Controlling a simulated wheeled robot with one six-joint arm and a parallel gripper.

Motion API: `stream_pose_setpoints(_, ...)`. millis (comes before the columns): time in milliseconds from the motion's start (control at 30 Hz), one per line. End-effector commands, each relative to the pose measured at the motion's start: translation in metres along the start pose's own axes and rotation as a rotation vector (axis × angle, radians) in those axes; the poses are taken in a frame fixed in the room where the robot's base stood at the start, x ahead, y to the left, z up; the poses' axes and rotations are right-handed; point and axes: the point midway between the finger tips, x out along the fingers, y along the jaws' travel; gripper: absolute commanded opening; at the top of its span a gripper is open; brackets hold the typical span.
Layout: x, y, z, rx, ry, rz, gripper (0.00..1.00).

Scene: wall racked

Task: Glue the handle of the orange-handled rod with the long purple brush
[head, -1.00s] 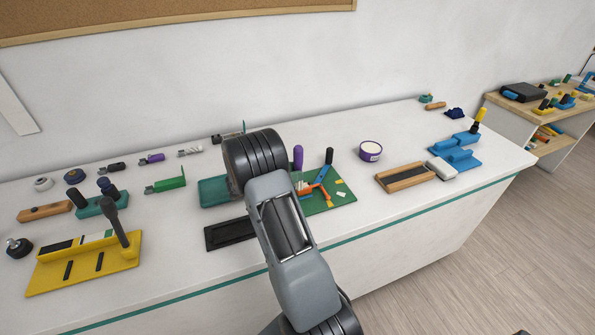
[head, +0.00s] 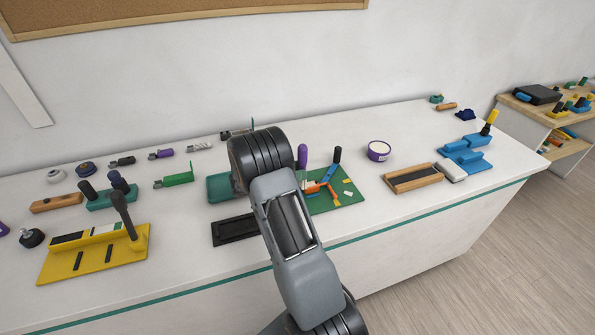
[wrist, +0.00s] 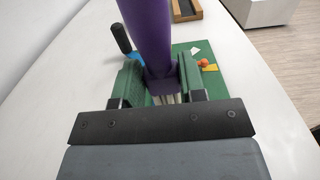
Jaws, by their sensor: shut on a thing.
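The long purple brush (head: 302,154) stands upright in my gripper, its handle rising above it. In the wrist view the purple brush (wrist: 150,35) fills the middle, between the two fingers of my gripper (wrist: 163,84), which is shut on it. Its bristle end is largely hidden by the gripper. An orange piece (head: 318,187), seemingly the orange-handled rod, is on the green board (head: 348,199) by a blue part. In the wrist view a round orange end (wrist: 203,63) shows right of the brush. My arm hides part of the rod. A purple pot with cream contents (head: 379,151) stands right of the board.
A black-handled upright (head: 337,155) rises from the green board close to the brush. A black tray (head: 234,229) and a teal tray (head: 219,187) lie to the left. A wooden tray (head: 413,177) lies right. The table's front right is clear.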

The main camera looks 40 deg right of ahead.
Motion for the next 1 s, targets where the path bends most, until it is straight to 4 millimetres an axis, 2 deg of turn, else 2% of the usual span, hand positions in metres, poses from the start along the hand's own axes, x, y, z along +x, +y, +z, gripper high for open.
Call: stream_pose_setpoints(1000,0.046,-0.001,-0.003,-0.001,0.001,-0.001,0.14)
